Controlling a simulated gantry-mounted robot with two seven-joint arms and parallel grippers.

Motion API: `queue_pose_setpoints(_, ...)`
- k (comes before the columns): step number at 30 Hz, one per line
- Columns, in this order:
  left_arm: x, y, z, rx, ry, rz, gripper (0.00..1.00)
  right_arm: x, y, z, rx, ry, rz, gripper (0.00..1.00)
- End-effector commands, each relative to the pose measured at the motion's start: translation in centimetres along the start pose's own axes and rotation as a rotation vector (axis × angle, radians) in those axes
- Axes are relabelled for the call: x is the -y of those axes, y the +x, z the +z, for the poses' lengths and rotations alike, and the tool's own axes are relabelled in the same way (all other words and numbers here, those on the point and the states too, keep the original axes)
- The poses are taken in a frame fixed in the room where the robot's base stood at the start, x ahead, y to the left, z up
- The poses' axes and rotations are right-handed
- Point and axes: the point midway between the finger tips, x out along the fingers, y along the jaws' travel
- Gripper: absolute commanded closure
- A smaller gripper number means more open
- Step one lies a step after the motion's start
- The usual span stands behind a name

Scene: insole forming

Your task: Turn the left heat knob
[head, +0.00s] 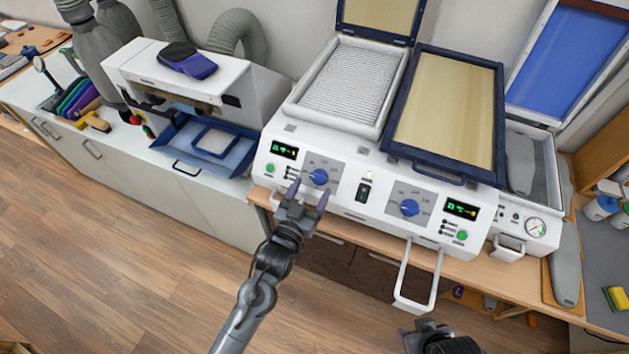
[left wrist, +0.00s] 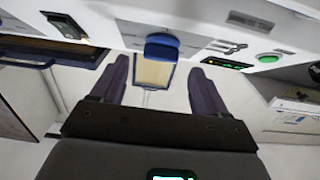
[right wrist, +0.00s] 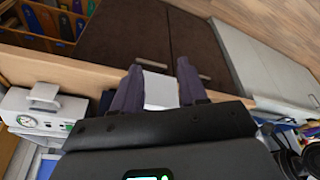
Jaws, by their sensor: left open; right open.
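The left heat knob (head: 319,177) is a blue dial on a grey scale plate on the white machine's front panel. My left gripper (head: 307,199) is just below and in front of it, open, with its fingers pointing up toward the panel. In the left wrist view the blue knob (left wrist: 161,46) shows ahead, between and beyond the two open fingers (left wrist: 160,80), apart from them. My right gripper (head: 425,330) is low at the bottom of the head view, away from the panel. In the right wrist view its fingers (right wrist: 153,90) are open.
A second blue knob (head: 409,208) sits on the panel's right half. A black switch (head: 363,192) lies between the knobs. A white handle (head: 418,275) sticks out at the lower right. Green-lit displays (head: 284,150) flank the dials. Open floor (head: 120,270) lies in front.

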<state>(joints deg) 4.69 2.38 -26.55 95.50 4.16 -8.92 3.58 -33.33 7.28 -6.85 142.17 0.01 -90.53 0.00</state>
Motion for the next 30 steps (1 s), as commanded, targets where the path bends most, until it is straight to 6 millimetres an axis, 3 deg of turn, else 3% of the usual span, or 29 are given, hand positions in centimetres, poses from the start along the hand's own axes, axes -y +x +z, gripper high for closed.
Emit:
queue_pose_setpoints(9,0.0,2.9,0.0,0.0,0.0,0.0,0.26,0.2,-0.3,-0.2,-0.002,0.007,-0.006,0.57)
queue_pose_setpoints(20,0.0,3.2,0.0,0.0,0.0,0.0,0.27,0.2,-0.3,-0.2,-0.002,0.009,-0.008,0.57)
queue_pose_setpoints(30,0.0,3.1,0.0,0.0,0.0,0.0,0.79,0.1,-0.3,-0.2,-0.001,0.005,-0.005,0.57)
